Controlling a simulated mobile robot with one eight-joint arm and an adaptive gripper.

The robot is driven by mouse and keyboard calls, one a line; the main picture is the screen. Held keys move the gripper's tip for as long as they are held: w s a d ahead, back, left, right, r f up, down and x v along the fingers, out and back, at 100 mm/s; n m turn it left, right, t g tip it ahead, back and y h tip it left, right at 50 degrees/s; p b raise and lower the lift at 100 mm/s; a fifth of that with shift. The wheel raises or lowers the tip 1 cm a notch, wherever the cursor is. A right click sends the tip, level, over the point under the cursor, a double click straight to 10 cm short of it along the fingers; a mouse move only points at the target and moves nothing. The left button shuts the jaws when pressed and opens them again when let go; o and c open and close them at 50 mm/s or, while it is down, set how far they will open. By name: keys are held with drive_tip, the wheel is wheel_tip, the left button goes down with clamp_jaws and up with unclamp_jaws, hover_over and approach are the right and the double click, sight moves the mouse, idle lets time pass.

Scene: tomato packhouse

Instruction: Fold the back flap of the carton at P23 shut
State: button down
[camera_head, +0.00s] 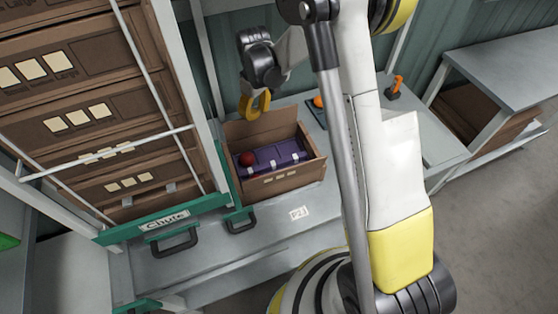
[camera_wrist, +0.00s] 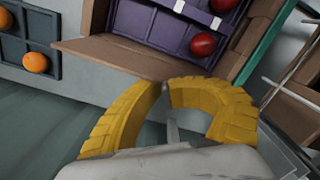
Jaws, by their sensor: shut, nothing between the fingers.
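The brown carton (camera_head: 283,187) stands on the grey bench behind the P23 label (camera_head: 299,213). It is open on top and holds a purple tray (camera_head: 282,154) with a red tomato (camera_head: 246,159). Its back flap (camera_head: 268,125) stands up, leaning away from the opening. In the wrist view the flap (camera_wrist: 112,58) spreads out from the carton, close to my fingers. My gripper (camera_head: 255,104) has yellow fingers, shut and empty, at the flap's upper left edge. It also shows in the wrist view (camera_wrist: 165,88); whether it touches the flap I cannot tell.
A tall rack of cartons (camera_head: 90,115) with a green Chute sign (camera_head: 165,222) stands close at left. A wall rises behind the bench. My arm crosses the right side.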

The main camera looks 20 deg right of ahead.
drive_tip(key=shift+s, duration=0.85)
drive_tip(key=s+f+b, duration=0.3)
drive_tip(key=s+b, duration=0.1)
drive_tip(key=shift+f, duration=0.2)
idle(0.4)
wheel_tip(320, 180, up, 8)
drive_tip(key=p, duration=0.5)
drive_tip(key=shift+r, duration=0.1)
idle(0.5)
